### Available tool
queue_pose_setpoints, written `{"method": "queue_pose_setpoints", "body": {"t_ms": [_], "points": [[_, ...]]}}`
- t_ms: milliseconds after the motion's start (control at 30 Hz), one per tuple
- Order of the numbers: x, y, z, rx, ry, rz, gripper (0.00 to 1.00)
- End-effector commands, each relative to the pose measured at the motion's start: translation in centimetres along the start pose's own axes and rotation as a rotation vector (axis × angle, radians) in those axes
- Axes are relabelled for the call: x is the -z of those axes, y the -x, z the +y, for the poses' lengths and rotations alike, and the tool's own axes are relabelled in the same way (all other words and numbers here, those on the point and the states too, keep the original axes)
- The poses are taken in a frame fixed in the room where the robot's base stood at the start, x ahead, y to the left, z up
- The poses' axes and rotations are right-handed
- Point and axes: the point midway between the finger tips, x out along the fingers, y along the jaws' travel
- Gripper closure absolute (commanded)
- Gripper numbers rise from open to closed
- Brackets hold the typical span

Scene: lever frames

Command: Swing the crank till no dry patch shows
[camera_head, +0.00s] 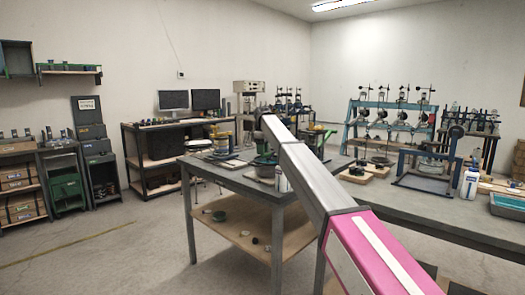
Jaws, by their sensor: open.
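I cannot pick out the crank or a dry patch with certainty at this size. A blue-grey metal frame (424,182) stands on the workbench (355,203), right of my arm. A yellow-and-green device (221,140) stands on the bench's left part. A dark round bowl-like thing (264,167) sits close to my arm, partly covered by it. My arm rises from the lower right over the bench and ends in a dark joint. My gripper cannot be made out, so its place relative to these things is unclear.
A white bottle (470,183) and a blue tray (508,207) stand at the bench's right. Wooden boards (378,169) lie behind my arm. A teal rack (390,119) with glassware stands behind. Shelves and a monitor desk (155,142) line the left. The left floor is clear.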

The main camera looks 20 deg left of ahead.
Motion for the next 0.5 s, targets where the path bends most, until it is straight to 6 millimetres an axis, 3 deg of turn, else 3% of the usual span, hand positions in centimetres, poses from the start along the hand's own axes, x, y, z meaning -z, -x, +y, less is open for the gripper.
{"method": "queue_pose_setpoints", "body": {"t_ms": [100,267,500], "points": [[0.01,0.03,0.01,0.000,0.000,0.000,0.53],[0.00,0.05,0.00,0.000,0.000,0.000,1.00],[0.04,0.06,0.03,0.000,-0.007,0.000,1.00]]}}
